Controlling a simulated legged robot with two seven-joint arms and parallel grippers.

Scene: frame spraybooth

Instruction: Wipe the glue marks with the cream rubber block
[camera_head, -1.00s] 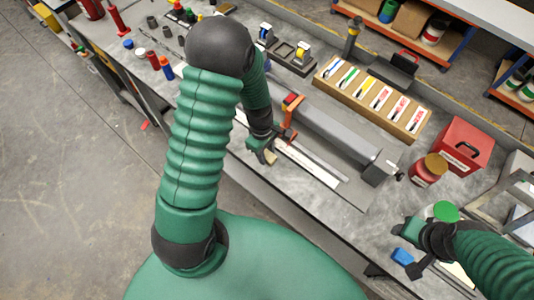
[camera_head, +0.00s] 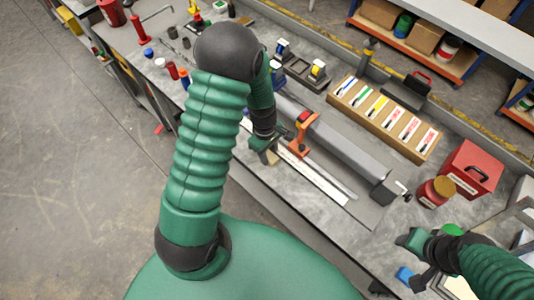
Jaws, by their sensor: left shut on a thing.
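My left gripper (camera_head: 268,147) is shut on the cream rubber block (camera_head: 270,157), which shows as a small tan piece under its fingers. It is over the near end of a long white strip (camera_head: 312,177) on the workbench, next to an orange clamp (camera_head: 302,134). I cannot tell whether the block touches the strip. The glue marks are too small to make out. My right gripper (camera_head: 408,258) is low at the right, near a blue block (camera_head: 404,276); its fingers are too unclear to tell their state.
A long grey bar (camera_head: 335,142) lies behind the strip. A wooden box of coloured cards (camera_head: 384,118) stands behind it. A red case (camera_head: 472,170) and a red jar (camera_head: 434,192) stand at the right.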

